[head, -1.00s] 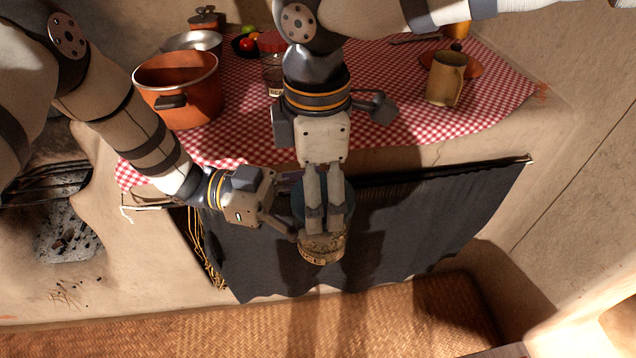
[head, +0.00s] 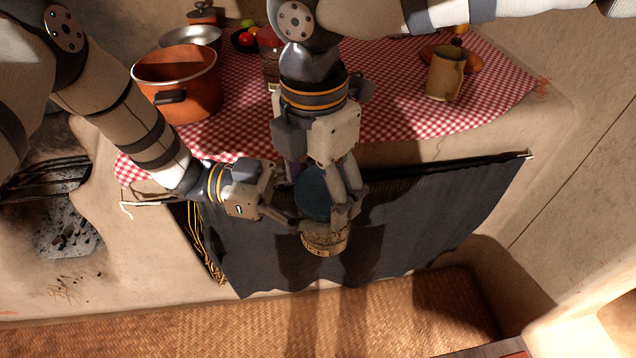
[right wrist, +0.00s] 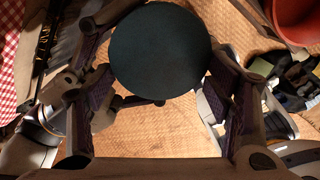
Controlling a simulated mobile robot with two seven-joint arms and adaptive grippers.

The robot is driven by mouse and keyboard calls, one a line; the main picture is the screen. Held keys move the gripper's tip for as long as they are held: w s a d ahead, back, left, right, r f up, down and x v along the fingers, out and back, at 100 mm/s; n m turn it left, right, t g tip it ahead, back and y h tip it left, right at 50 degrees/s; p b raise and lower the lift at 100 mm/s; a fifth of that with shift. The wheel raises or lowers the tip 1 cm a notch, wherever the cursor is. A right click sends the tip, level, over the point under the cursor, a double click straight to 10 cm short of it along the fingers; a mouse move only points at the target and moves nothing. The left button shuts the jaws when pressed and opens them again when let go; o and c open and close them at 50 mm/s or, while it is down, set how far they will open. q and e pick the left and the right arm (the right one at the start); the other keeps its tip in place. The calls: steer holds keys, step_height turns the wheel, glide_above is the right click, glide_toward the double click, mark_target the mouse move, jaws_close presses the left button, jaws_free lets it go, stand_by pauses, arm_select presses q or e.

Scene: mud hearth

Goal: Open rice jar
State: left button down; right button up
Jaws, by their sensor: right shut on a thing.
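The rice jar (head: 325,240) is held in the air in front of the dark curtain, its pale, grainy lower part and label showing. Its round dark teal lid (head: 312,193) is at the top of the jar; I cannot see whether there is a gap under it. My right gripper (head: 345,205) comes from above, shut on the lid, with fingers on either side. The lid (right wrist: 160,50) also shows as a dark disc between the fingers in the right wrist view. My left gripper (head: 292,218) reaches from the left, shut on the jar's side; its far finger is hidden.
Behind is a counter with a red checked cloth (head: 400,125). On it stand an orange pot (head: 178,85), a metal bowl (head: 190,38) and a tan mug (head: 445,75). A dark curtain (head: 430,215) hangs below. The woven floor mat (head: 250,320) is clear in front.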

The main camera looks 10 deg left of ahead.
steer(key=shift+w+a+r, duration=0.1)
steer(key=shift+w+r, duration=0.15)
steer(key=shift+w, duration=0.2)
steer(key=o, duration=1.3)
steer(key=shift+s+f, duration=0.1)
